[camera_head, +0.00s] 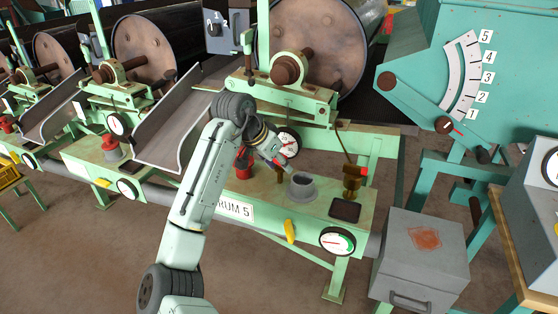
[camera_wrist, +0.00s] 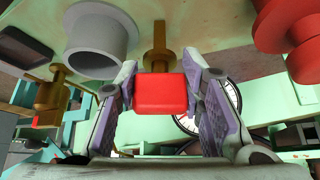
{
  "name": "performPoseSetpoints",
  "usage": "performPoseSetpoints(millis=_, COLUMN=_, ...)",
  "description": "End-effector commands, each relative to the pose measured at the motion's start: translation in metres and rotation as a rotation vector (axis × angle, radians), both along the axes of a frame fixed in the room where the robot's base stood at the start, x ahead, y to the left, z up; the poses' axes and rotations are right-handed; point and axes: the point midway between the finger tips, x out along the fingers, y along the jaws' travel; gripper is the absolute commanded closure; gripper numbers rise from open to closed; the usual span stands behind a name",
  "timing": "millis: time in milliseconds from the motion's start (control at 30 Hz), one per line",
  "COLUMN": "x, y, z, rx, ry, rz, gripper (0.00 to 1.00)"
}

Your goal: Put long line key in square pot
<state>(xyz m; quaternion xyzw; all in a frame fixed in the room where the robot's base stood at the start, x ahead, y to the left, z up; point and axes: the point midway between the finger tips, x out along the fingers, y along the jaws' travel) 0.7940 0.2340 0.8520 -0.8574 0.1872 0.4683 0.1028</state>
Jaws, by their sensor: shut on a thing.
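My gripper (camera_head: 279,164) is low over the green panel, between the red pot and the grey round pot (camera_head: 301,187). In the wrist view my gripper (camera_wrist: 160,82) is shut on a red block (camera_wrist: 161,95), apparently the key's handle. A brass stem (camera_wrist: 158,42) shows behind the block, toward the panel; I cannot tell whether it is seated there. A second brass piece (camera_head: 352,185) with a red end stands at the panel's right, beside a dark square (camera_head: 345,209). I cannot tell whether this square is the square pot. Any line marking on the key is not visible.
A red pot (camera_head: 243,167) stands left of my gripper. A dial (camera_head: 289,144) is behind it, with a second gauge (camera_head: 337,241) on the panel's front. A grey box (camera_head: 422,250) stands to the right. A metal chute (camera_head: 178,130) lies left of my arm.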

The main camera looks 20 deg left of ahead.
Motion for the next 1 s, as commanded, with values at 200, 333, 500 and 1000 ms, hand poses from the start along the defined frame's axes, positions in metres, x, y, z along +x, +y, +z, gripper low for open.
performPoseSetpoints(millis=200, x=0.0001, y=-0.0004, z=-0.0026, rx=-0.001, ry=0.0, rz=-0.001, gripper=0.94)
performPoseSetpoints(millis=333, x=-0.0001, y=-0.0002, z=-0.0036, rx=0.0, ry=0.0, rz=0.0, gripper=0.6)
performPoseSetpoints(millis=500, x=-0.0001, y=-0.0002, z=-0.0033, rx=0.0, ry=0.0, rz=0.0, gripper=0.49)
performPoseSetpoints(millis=1000, x=-0.0018, y=0.0006, z=0.0038, rx=0.001, ry=-0.002, rz=-0.001, gripper=0.45)
